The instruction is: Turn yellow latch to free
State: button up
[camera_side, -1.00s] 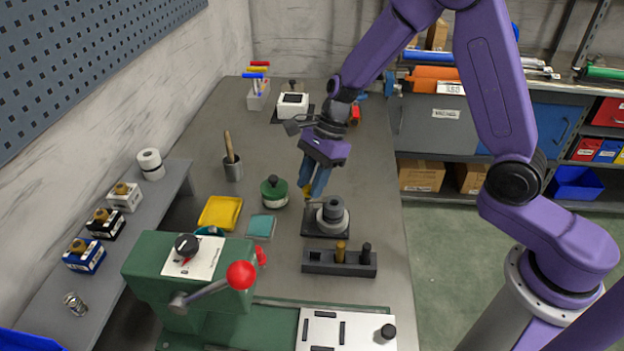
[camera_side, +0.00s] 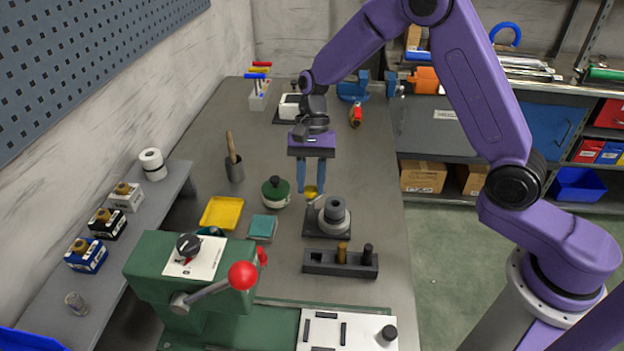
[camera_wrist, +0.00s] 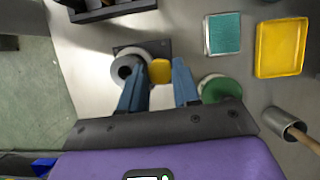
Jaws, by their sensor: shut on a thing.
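The yellow latch (camera_side: 311,193) is a rounded knob at the back left of a grey round fixture (camera_side: 334,215) on a dark square base. My gripper (camera_side: 311,188) points straight down with its blue fingers on either side of the latch, shut on it. In the wrist view the yellow latch (camera_wrist: 160,71) shows between the two blue fingertips, beside the grey ring of the fixture (camera_wrist: 128,68). The fingers partly hide the latch and its joint with the fixture.
A green round pot (camera_side: 275,191) stands close left of my gripper. A teal pad (camera_side: 262,228) and yellow tray (camera_side: 221,213) lie further left. A dark block with pegs (camera_side: 340,264) and a green machine with a red-knobbed lever (camera_side: 241,275) are in front.

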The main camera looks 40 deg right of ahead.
jog(key=n, duration=0.2)
jog(key=n+h, duration=0.1)
jog(key=n, duration=0.1)
jog(key=shift+w+a+n+g+h, duration=0.15)
jog(key=shift+n+g+h, duration=0.15)
jog(key=shift+g, duration=0.1)
jog(key=shift+a+n+h, duration=0.15)
jog(key=shift+n+h, duration=0.65)
jog(key=shift+n, duration=1.1)
jog(key=o, duration=1)
jog(key=shift+o, duration=0.2)
jog(key=shift+r, duration=0.1)
jog(key=v, duration=1.7)
jog(key=shift+w, duration=0.25)
